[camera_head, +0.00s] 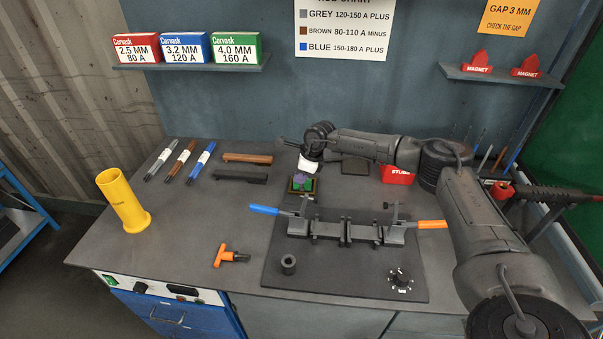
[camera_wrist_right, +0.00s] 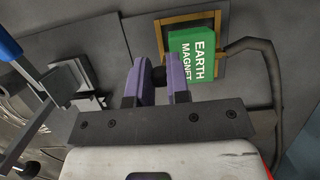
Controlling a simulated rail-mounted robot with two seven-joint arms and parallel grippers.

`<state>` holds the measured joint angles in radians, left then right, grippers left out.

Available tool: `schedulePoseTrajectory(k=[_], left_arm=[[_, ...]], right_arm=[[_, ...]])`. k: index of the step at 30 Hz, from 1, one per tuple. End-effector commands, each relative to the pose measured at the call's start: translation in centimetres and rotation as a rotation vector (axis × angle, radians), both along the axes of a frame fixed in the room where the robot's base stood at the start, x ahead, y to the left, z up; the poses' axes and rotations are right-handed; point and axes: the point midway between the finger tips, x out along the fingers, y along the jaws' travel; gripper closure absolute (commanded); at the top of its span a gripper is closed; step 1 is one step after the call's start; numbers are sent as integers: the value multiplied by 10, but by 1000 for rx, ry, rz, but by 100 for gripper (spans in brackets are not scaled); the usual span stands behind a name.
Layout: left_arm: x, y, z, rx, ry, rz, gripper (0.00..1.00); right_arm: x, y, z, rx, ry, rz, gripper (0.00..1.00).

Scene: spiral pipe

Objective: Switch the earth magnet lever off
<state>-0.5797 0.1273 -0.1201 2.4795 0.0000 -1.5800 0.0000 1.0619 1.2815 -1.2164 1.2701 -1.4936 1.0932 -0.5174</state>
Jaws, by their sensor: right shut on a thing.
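The green earth magnet (camera_wrist_right: 196,55), lettered in white, sits on a brown-edged square plate in the right wrist view. In the head view the magnet (camera_head: 308,187) is small and partly covered by my gripper, behind the clamp fixture. My right gripper (camera_wrist_right: 162,82) has purple fingers, closed on a dark round knob (camera_wrist_right: 157,76) beside the magnet, which looks like the lever's end. The rest of the lever is hidden, and I cannot tell its position. In the head view my right gripper (camera_head: 302,180) points down at the magnet. My left gripper is not in view.
The clamp fixture (camera_head: 345,232) with a blue handle (camera_head: 264,210) and an orange handle (camera_head: 432,224) stands just in front. A red stub box (camera_head: 397,174) is to the right. A yellow tube (camera_head: 123,203) stands left.

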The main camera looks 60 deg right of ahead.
Motion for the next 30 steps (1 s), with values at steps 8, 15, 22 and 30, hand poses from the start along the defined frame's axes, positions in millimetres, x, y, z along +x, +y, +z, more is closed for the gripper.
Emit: schedulePoseTrajectory(k=[8,15,22,30], left_arm=[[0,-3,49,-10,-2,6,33],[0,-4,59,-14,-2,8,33],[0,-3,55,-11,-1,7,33],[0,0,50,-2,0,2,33]], right_arm=[[13,7,5,-78,173,0,100],[23,12,-4,-152,330,0,100],[30,14,-10,-204,442,-1,100],[33,15,-12,-236,509,0,100]])
